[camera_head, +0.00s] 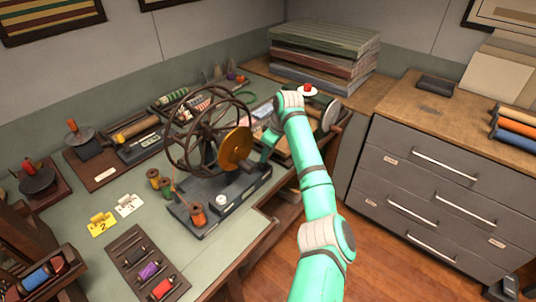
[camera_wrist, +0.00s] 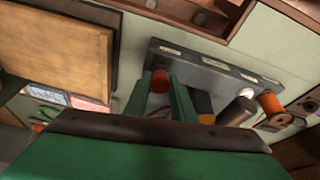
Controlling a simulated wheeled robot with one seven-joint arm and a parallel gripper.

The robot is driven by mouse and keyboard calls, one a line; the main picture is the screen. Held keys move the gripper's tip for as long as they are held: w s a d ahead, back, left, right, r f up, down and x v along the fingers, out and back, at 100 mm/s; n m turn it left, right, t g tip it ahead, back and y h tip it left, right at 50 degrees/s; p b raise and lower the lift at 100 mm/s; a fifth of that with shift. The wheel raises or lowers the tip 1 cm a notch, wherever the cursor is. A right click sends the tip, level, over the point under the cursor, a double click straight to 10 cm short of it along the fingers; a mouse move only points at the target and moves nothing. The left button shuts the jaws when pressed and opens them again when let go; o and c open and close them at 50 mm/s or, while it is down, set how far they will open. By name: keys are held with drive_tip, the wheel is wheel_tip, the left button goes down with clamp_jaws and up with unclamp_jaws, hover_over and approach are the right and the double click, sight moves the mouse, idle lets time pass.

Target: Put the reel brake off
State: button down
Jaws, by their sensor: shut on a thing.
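The reel machine stands on the worktable, with a dark spoked wheel (camera_head: 205,125), a brass disc (camera_head: 235,148) and a dark grey base (camera_head: 203,222). My gripper (camera_head: 264,153) is at the far right end of this base, beside the brass disc. In the wrist view the grey base (camera_wrist: 217,66) lies ahead, with small pale labels along its edge. There my gripper (camera_wrist: 159,92) is shut on a small red knob (camera_wrist: 160,80), which sits between its two green fingers. It looks like the brake's knob; the lever below it is hidden.
A white knob (camera_head: 221,200) and an orange spool (camera_head: 197,215) are at the base's near end. Stacked boards (camera_head: 323,50) stand at the back. A grey drawer cabinet (camera_head: 430,190) is at the right.

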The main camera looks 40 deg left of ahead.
drive_tip(key=shift+a+r+h, duration=0.2)
drive_tip(key=shift+a+h, duration=0.55)
drive_tip(key=shift+h, duration=0.35)
drive_tip(key=c, duration=1.5)
unclamp_jaws()
drive_tip(key=r, duration=0.3)
drive_tip(key=d+r, duration=0.1)
drive_tip(key=r, duration=0.6)
drive_tip(key=shift+d+r, duration=0.25)
drive_tip(key=shift+r, duration=0.1)
